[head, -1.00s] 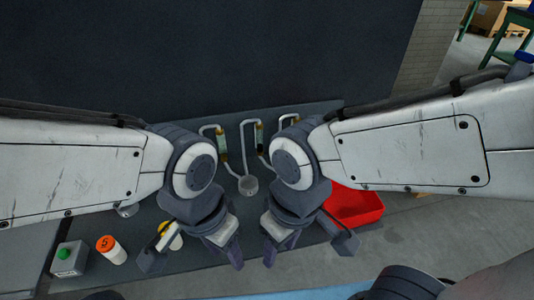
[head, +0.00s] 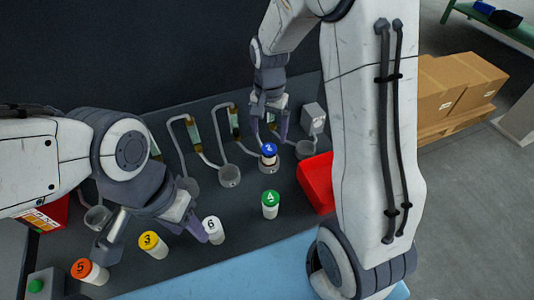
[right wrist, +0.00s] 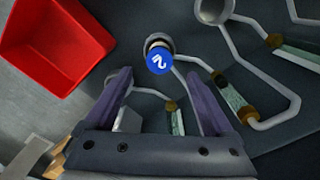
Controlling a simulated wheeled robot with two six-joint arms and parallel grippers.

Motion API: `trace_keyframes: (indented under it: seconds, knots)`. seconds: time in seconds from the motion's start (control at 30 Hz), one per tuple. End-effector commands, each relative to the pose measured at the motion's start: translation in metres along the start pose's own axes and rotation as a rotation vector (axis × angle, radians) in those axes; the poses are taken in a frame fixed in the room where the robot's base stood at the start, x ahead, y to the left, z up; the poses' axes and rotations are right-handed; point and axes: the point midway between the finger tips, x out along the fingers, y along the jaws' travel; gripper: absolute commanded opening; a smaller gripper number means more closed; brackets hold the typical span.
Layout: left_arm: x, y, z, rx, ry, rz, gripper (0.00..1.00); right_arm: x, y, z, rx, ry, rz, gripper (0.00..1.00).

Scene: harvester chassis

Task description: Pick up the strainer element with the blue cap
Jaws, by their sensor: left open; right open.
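My left gripper (head: 212,236) is low at the left, close to the white-capped element 6 (head: 213,230), and holds nothing that I can see.
Elements with a green cap 4 (head: 271,204), a yellow cap 3 (head: 153,244) and an orange cap 5 (head: 90,271) stand along the front. A red bin (head: 316,183) is right of the blue cap. Empty cups, such as one (head: 229,176), and bent pipes line the back.

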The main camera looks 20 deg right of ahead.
Motion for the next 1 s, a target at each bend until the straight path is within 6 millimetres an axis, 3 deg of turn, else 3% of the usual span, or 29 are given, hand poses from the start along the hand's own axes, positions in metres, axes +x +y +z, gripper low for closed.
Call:
trace_keyframes:
  seconds: [0.2, 0.43, 0.7, 1.0]
  knots:
    - [-0.001, 0.000, 0.000, 0.000, 0.000, 0.000, 0.50, 0.035, 0.000, 0.001, 0.002, -0.005, 0.004, 0.88]
    - [-0.003, 0.000, 0.000, 0.000, 0.000, 0.000, 0.50, 0.052, -0.001, 0.001, 0.000, -0.004, 0.003, 0.88]
    - [-0.009, 0.001, -0.001, 0.000, 0.000, 0.000, 0.50, 0.091, 0.000, -0.001, -0.001, -0.004, 0.003, 0.88]
    - [-0.008, 0.001, -0.001, 0.000, 0.000, 0.000, 0.50, 0.097, -0.001, -0.001, -0.001, -0.001, 0.000, 0.88]
